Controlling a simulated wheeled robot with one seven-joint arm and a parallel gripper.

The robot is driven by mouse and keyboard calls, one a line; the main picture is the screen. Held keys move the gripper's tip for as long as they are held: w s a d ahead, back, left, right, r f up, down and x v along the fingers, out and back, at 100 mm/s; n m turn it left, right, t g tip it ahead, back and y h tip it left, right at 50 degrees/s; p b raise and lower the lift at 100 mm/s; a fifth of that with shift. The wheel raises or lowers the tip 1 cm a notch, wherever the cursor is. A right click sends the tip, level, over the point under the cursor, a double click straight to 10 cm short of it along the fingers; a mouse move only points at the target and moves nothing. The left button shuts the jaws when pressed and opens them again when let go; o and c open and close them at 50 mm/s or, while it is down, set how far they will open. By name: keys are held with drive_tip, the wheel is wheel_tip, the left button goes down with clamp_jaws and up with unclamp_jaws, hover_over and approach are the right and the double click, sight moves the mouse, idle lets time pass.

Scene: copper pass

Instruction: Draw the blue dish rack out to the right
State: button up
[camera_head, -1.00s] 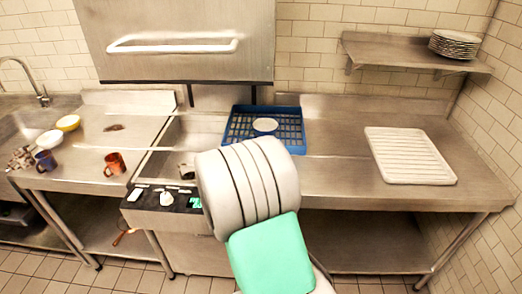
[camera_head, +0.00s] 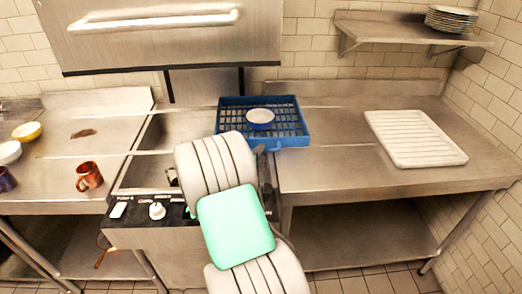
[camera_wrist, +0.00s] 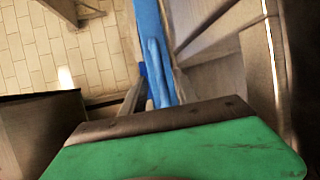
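The blue dish rack (camera_head: 292,135) sits at the right side of the dishwasher bed, under the raised hood, with a white dish (camera_head: 260,116) in it. It looks slightly turned, and a small handle stands out on its front side. My gripper (camera_head: 266,178) is just in front of the rack, mostly hidden behind my arm. In the wrist view the rack's blue edge (camera_wrist: 148,22) runs upward. Its handle (camera_wrist: 156,70) lies between my grey fingertips (camera_wrist: 157,92). I cannot tell whether the fingers press on it.
The steel counter (camera_head: 335,150) right of the rack is clear up to a white ribbed tray (camera_head: 415,138). A wall shelf (camera_head: 400,30) with stacked plates (camera_head: 458,20) is above. The raised hood (camera_head: 165,35) is behind. An orange mug (camera_head: 89,177) stands left.

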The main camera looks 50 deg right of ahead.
drive_tip(key=x, duration=0.3)
drive_tip(key=shift+w+d+f, duration=0.1)
drive_tip(key=shift+w+d, duration=0.15)
drive_tip(key=shift+w, duration=0.05)
drive_tip(key=shift+c, duration=0.2)
clamp_jaws()
idle(1.0)
